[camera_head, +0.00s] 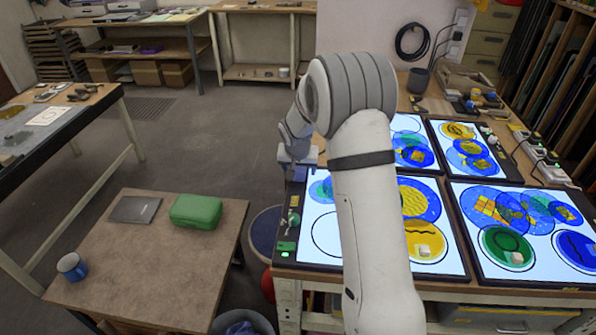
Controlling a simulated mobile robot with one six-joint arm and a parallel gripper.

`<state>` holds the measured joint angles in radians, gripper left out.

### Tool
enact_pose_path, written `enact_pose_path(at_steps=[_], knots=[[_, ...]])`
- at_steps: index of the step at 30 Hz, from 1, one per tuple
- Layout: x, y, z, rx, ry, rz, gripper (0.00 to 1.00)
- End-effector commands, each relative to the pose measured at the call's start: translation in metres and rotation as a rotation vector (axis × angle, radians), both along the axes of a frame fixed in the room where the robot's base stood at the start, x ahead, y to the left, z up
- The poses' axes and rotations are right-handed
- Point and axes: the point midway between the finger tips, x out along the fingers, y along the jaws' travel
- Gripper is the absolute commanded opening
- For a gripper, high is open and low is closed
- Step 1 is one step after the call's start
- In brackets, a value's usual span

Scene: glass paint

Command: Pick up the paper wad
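My gripper (297,165) hangs at the left edge of the lit panels, partly behind my arm. Its fingers are too small and hidden to tell if they are open or shut. I cannot say for sure which thing is the paper wad. A small cream lump (425,250) lies on the yellow circle of the near left panel, right of my arm. Another pale lump (516,257) lies on the green circle of the near right panel. My gripper is apart from both lumps, farther back and to the left. My arm hides part of the near left panel.
The lit panels (342,261) lie on a workbench with small tools and containers along its right side.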

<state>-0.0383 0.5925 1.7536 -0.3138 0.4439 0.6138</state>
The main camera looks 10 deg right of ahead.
Motion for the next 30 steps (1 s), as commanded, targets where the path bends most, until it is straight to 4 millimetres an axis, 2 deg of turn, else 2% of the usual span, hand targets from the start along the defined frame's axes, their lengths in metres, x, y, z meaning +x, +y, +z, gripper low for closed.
enact_pose_path(at_steps=[2,17,25,30], knots=[[0.000,0.000,0.000,0.000,0.000,0.000,0.62],[0.000,0.001,0.000,0.001,0.000,0.001,0.21],[0.000,0.001,0.003,0.000,-0.001,0.001,0.20],[0.001,0.001,0.027,0.001,-0.007,0.001,0.20]])
